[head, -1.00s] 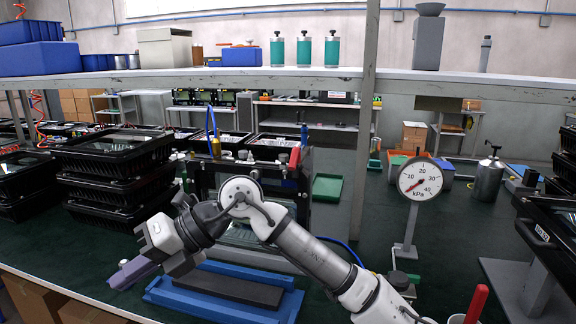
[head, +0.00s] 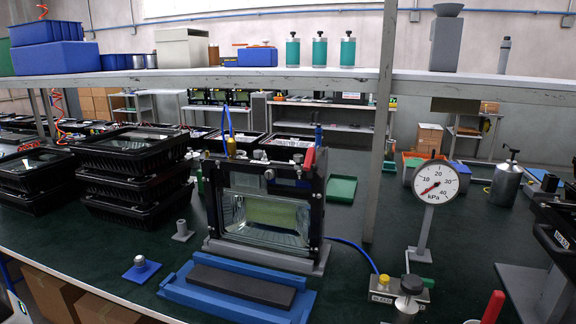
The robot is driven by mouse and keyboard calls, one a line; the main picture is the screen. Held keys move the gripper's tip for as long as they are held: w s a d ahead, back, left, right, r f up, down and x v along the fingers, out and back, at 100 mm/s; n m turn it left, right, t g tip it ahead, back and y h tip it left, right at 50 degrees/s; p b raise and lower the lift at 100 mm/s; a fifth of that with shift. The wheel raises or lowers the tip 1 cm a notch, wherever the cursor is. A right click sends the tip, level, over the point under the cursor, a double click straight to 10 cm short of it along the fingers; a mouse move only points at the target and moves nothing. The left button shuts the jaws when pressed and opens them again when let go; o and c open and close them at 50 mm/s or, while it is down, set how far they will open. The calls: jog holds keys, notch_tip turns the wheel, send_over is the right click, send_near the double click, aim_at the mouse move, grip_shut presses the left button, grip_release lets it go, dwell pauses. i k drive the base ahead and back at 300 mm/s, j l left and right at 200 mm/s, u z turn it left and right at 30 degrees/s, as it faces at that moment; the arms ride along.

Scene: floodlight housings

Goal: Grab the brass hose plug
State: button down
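A brass-yellow fitting (head: 230,147) stands at the top left of the upright floodlight housing (head: 265,215), with a blue hose rising from it. A second yellow piece (head: 384,281) sits at the end of another blue hose, on the small grey block (head: 398,291) at the front right. I cannot tell for certain which of these is the brass hose plug. Both are small in the head view. My gripper is not in view, and nothing of it shows near either fitting.
A blue cradle with a dark pad (head: 240,285) lies before the housing. A pressure gauge (head: 436,183) stands to the right. A blue-based silver knob (head: 141,266) and a grey post (head: 181,231) stand left. Black housings (head: 130,185) are stacked further left. A shelf (head: 300,78) spans above.

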aim_at(232, 143)
jog(key=i+l+u, duration=0.15)
jog(key=l, duration=0.25)
jog(key=i, duration=1.05)
